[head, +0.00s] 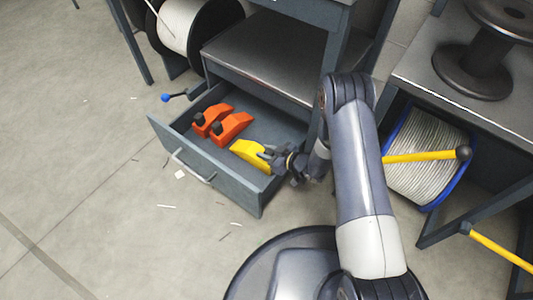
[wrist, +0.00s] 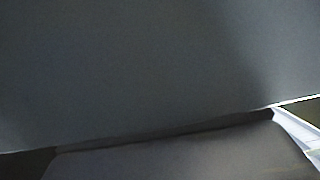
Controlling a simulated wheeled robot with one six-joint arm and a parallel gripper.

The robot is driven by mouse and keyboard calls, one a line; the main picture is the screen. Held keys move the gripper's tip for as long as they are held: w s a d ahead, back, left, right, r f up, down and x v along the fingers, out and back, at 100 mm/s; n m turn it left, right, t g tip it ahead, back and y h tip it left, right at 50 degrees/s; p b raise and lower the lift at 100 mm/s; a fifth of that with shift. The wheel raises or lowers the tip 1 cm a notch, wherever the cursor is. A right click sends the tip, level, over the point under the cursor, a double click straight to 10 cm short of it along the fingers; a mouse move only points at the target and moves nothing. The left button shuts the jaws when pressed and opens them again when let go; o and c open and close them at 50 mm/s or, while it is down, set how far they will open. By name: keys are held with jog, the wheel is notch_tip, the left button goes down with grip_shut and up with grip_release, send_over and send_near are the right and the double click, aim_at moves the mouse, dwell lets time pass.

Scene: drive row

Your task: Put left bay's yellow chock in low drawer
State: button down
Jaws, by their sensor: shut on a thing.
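The low drawer (head: 186,167) is pulled out under the bench in the head view. The yellow chock (head: 248,154) is within the drawer's outline, near its right end. My gripper (head: 267,155) is shut on the chock's right end. I cannot tell whether the chock touches the drawer floor. The wrist view shows mostly a plain dark grey surface, with neither the chock nor my fingertips clear in it.
Two orange chocks (head: 212,118) (head: 231,128) with dark knobs lie in the drawer's left part. A blue-knobbed lever (head: 166,98) sticks out beside the drawer. Yellow bars (head: 420,157) and a blue-rimmed cable reel (head: 425,150) stand at the right. The floor at left is mostly clear.

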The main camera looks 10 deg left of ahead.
jog(key=shift+r, duration=0.15)
jog(key=shift+s+f, duration=0.1)
jog(key=shift+f, duration=0.65)
jog(key=c, duration=1.1)
grip_release()
jog(key=shift+s+f, duration=0.1)
jog(key=shift+r, duration=0.35)
jog(key=p+v, duration=0.1)
jog(key=v, duration=0.3)
jog(key=p+v, duration=0.2)
jog(key=v, duration=0.2)
jog(key=p+v, duration=0.2)
jog(key=v, duration=0.2)
jog(key=shift+r, duration=0.5)
